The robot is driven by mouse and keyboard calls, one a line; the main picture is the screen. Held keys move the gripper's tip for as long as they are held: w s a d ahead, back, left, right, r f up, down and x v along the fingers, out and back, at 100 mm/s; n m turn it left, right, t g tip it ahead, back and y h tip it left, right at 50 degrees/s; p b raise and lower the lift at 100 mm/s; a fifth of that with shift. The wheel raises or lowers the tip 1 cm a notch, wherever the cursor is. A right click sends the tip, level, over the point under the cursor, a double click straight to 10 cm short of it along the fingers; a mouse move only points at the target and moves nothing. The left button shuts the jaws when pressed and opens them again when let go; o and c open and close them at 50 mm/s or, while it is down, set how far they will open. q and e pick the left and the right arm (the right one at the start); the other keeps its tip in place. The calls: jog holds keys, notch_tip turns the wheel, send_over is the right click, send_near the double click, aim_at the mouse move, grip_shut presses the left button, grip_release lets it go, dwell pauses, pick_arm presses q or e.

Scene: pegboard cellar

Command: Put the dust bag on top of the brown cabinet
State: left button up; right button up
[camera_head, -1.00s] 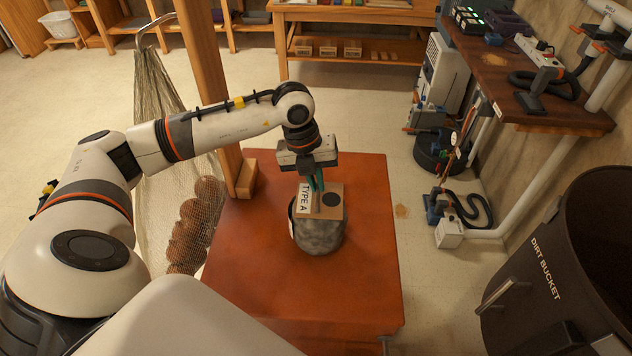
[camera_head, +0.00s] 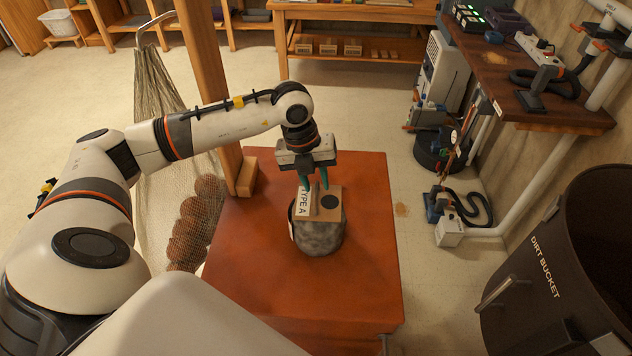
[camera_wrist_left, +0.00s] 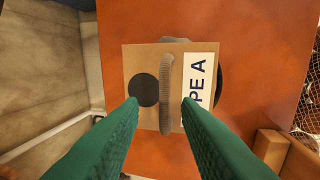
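The dust bag (camera_head: 320,236) is a grey, rounded bag with a square cardboard collar, a dark round hole, a raised strip and a white "TYPE A" label. It stands upright on the red-brown top of the brown cabinet (camera_head: 371,270). In the left wrist view the collar (camera_wrist_left: 142,65) lies below my fingers, with the grey strip between the fingertip lines. My left gripper (camera_head: 314,187) is open and empty just above the collar; its teal fingers (camera_wrist_left: 159,106) are spread to either side of the strip. My right gripper is not in view.
A wooden post (camera_head: 207,85) and a hanging net (camera_head: 165,140) with brown balls stand left of the cabinet. A black dirt bucket (camera_head: 535,262) is at the right. A wall bench (camera_head: 520,75) holds tools.

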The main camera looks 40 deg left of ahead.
pick_arm(q)
jog(key=b+v, duration=0.1)
jog(key=v, duration=1)
jog(key=shift+b, duration=0.35)
